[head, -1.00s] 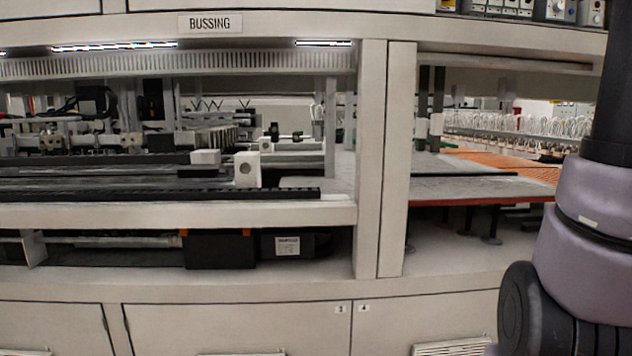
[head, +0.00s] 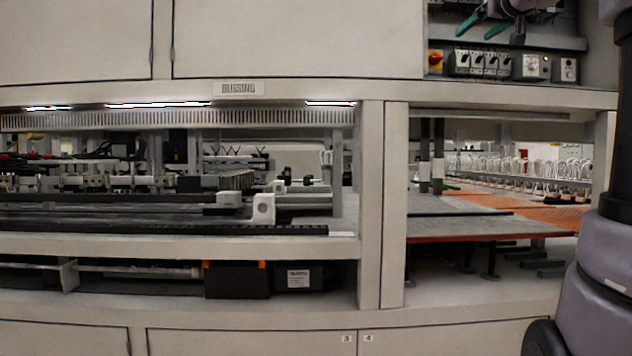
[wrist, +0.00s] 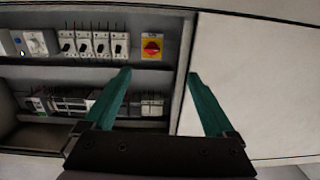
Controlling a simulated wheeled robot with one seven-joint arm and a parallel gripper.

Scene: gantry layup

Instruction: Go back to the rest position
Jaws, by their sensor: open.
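My gripper (head: 479,32) shows at the top right of the head view, in front of the upper control panel. Its two green fingers are apart with nothing between them. In the wrist view my gripper (wrist: 158,76) is also open and empty. Its fingers stand before the edge between an open electrical compartment and a pale cabinet panel (wrist: 255,80). A red rotary switch on a yellow plate (wrist: 152,47) shows between the fingers, beyond the tips. No contact is visible.
The BUSSING machine (head: 240,88) fills the head view, with a vertical post (head: 370,200) between its bays. A row of switches (head: 480,63) sits below the gripper. A grey board with an orange edge (head: 455,227) lies in the right bay. My arm covers the right edge.

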